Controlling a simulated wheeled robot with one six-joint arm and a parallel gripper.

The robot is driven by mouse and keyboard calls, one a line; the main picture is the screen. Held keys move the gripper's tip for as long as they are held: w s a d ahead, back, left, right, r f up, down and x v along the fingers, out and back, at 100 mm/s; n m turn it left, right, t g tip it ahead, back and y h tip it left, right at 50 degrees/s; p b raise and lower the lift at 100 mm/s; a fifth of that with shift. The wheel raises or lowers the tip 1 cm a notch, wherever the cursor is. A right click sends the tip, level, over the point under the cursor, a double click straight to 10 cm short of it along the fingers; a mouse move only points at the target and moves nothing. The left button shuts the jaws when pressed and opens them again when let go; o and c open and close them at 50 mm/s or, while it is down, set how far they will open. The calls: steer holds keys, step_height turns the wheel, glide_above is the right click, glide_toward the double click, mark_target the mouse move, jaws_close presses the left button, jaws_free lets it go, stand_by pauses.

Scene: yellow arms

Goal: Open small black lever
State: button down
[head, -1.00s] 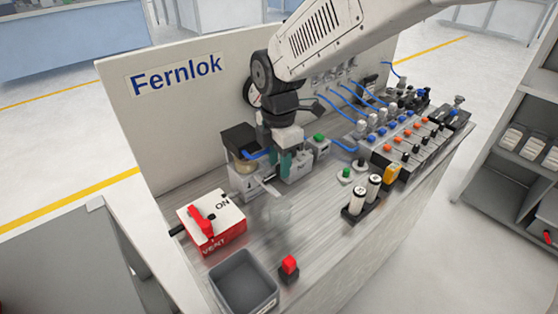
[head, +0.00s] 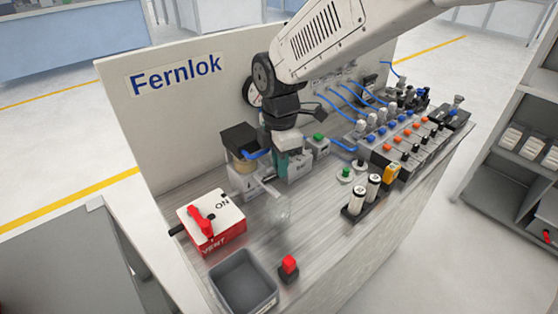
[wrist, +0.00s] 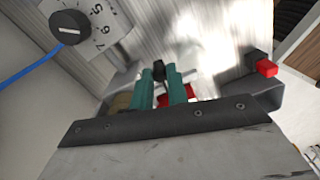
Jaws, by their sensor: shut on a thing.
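My gripper (head: 282,168) is low over the bench, beside the grey unit with the black top (head: 240,137). Its teal fingers show in the wrist view (wrist: 160,88), closed on a small black piece (wrist: 158,70), which looks like the small black lever. In the head view the lever is hidden by the gripper. A pale bar (head: 272,190) sticks out from the unit toward the front, near a faint clear piece (head: 282,212).
The red VENT box (head: 222,240) with a red handle stands at the left. A grey bin (head: 245,282) and a red button (head: 289,264) are in front. White cylinders (head: 365,192) and a valve row (head: 405,140) stand right. A numbered dial (wrist: 68,27) is close by.

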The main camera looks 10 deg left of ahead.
steer(key=shift+s+d+m, duration=0.1)
steer(key=shift+s+m, duration=0.7)
steer(key=shift+m, duration=1.65)
steer(key=shift+s+d+m, duration=0.1)
steer(key=shift+s+m, duration=0.65)
steer(key=shift+m, duration=1.75)
steer(key=shift+s+m, duration=0.8)
steer(key=shift+m, duration=1.65)
steer(key=c, duration=1.4)
jaws_free()
steer(key=shift+o, duration=0.2)
step_height(320, 180, up, 8)
steer(key=shift+f, duration=0.1)
